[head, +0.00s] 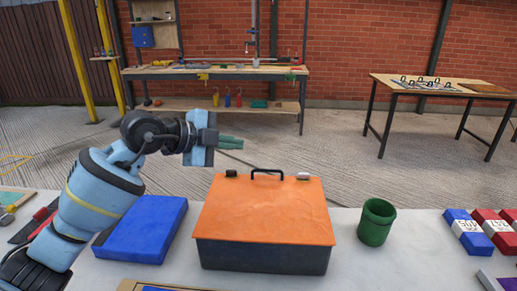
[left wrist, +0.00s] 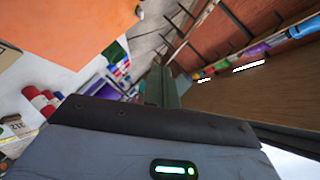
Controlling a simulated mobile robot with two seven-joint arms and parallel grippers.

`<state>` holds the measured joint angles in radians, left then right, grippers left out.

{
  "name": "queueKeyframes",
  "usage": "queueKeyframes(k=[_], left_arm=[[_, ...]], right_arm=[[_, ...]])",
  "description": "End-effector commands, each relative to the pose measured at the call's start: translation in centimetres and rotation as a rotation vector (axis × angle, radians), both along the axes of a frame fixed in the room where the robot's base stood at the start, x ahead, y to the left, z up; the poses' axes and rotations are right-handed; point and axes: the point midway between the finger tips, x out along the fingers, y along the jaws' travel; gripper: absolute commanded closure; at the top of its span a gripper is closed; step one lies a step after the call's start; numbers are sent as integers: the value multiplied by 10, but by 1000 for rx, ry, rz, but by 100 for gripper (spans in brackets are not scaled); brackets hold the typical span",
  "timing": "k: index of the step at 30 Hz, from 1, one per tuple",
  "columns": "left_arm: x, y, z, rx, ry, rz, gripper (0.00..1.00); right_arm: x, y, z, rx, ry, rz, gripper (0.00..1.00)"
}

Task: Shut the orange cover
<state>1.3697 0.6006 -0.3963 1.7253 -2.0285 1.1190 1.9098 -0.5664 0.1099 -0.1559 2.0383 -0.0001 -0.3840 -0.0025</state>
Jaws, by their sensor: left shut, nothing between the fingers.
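The orange cover (head: 264,210) lies over the dark grey box (head: 262,258) on the pale table, in the middle of the head view. It looks down on the box along its front edge; I cannot tell whether any gap is left at the back. A black handle (head: 267,173) stands at its far edge. My left gripper (head: 232,142) is shut and empty, above and beyond the cover's far edge, apart from it. In the left wrist view, its fingers (left wrist: 162,88) are together, and the orange cover (left wrist: 65,28) fills the upper left. My right gripper is not in view.
A blue flat case (head: 142,230) lies left of the box. A green cup (head: 376,222) stands right of it. Blue and red boxes (head: 468,232) are at the far right. A workbench (head: 215,72) and a side table (head: 440,85) stand behind, across open floor.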

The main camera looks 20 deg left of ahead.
Motion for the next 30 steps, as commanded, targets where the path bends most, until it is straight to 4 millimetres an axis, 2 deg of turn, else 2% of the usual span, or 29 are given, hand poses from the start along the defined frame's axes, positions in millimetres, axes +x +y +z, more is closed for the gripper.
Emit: queueKeyframes(k=[12, 21, 30], left_arm=[[55, -47, -31, -2, 2, -1, 100], [81, -41, -49, -2, 0, 0, 100], [87, -39, -52, -1, -1, 0, 100]], right_arm=[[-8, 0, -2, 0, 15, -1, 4], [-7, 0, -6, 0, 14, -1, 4], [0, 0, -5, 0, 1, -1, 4]])
